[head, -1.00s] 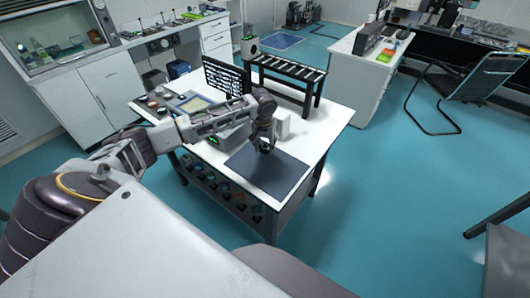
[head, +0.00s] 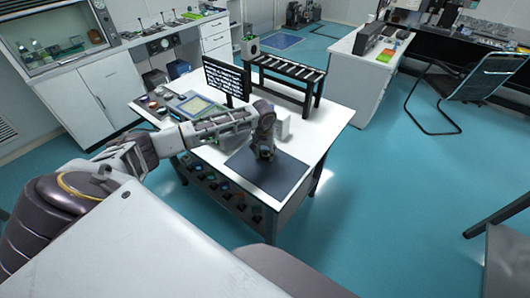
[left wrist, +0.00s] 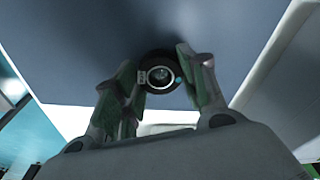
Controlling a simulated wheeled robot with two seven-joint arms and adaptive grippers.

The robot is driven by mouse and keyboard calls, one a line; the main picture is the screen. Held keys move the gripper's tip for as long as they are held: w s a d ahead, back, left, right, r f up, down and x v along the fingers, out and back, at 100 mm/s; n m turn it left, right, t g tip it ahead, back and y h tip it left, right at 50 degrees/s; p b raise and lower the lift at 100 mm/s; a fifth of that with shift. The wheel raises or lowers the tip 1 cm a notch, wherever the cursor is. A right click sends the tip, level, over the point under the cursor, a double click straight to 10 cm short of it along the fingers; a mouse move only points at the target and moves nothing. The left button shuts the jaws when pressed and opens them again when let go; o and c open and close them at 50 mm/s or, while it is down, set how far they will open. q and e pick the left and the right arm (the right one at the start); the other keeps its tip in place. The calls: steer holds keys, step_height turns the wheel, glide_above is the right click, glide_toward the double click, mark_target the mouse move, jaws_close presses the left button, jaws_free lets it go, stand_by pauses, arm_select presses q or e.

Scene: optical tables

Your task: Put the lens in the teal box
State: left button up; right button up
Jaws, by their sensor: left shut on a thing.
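The lens, a small round piece with a black mount and a pale ring, shows in the left wrist view (left wrist: 160,76). My left gripper (left wrist: 161,84) is shut on it, with one finger on each side. In the head view my left gripper (head: 266,155) is low over the dark mat (head: 283,180) on the white table. The lens is too small to make out there. I cannot tell whether it touches the mat. I cannot pick out a teal box in either view. My right gripper is not in view.
A small white box (head: 282,122) is behind my gripper. Several small items line the shelf below. The mat's front part is clear.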

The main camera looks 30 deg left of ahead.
mark_target(264, 157)
arm_select(q)
steer(key=o, duration=1.1)
steer(key=shift+f, duration=0.1)
step_height(264, 157, up, 12)
steer(key=s, duration=0.1)
steer(key=shift+s+d+b, duration=0.2)
steer(key=shift+b, duration=0.2)
steer(key=shift+o, duration=0.2)
